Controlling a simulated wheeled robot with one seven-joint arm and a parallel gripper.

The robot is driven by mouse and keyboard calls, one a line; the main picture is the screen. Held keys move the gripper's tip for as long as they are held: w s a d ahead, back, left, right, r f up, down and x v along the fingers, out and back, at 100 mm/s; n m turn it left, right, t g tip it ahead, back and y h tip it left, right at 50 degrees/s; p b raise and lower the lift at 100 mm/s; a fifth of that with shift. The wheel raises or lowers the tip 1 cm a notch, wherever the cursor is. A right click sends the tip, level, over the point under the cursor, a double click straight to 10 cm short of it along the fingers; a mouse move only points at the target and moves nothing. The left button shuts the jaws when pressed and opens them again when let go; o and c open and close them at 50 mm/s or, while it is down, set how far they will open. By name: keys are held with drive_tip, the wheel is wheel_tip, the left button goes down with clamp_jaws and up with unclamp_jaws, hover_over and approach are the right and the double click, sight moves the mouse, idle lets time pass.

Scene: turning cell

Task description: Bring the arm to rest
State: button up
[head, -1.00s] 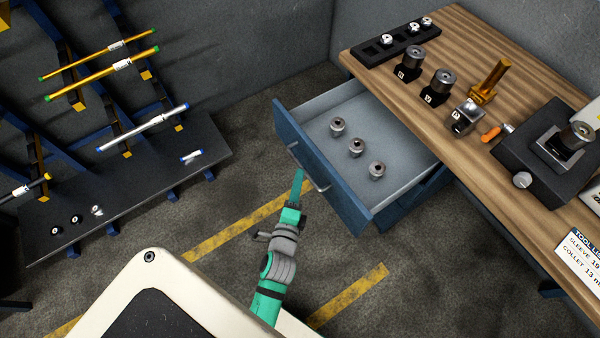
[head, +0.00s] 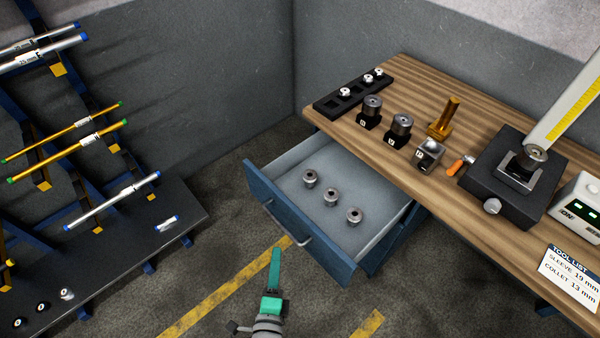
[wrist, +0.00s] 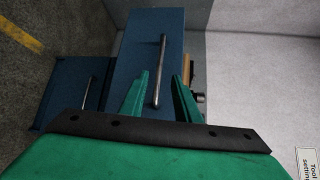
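My gripper (head: 274,270) is the green end of my arm at the bottom middle of the head view. It is in the air over the floor, in front of the open drawer and apart from it. In the wrist view my gripper (wrist: 160,92) has its two green fingers spread, with nothing held between them. The blue drawer front (wrist: 150,45) with its metal handle (wrist: 160,70) shows beyond the fingers. The drawer (head: 350,262) stands open in the head view, with three metal collets (head: 331,197) lying inside.
A wooden bench (head: 440,90) carries a black rack (head: 352,92), metal holders, an orange-handled tool (head: 459,166) and a black fixture (head: 510,180). A tool list card (head: 572,275) is at its front. A bar rack (head: 110,235) stands at left. Floor between is clear.

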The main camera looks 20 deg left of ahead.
drive_tip(key=s+d+r+n+h, duration=0.2)
drive_tip(key=s+d+n+h, duration=0.1)
drive_tip(key=s+d+n, duration=0.4)
drive_tip(key=s+d+r+n+h, duration=0.3)
drive_tip(key=s+d+n, duration=0.4)
drive_tip(key=d, duration=0.6)
drive_tip(key=shift+s+d+r+n, duration=0.15)
drive_tip(key=shift+s+r+n, duration=0.15)
drive_tip(key=shift+n, duration=0.2)
drive_tip(key=shift+o, duration=0.3)
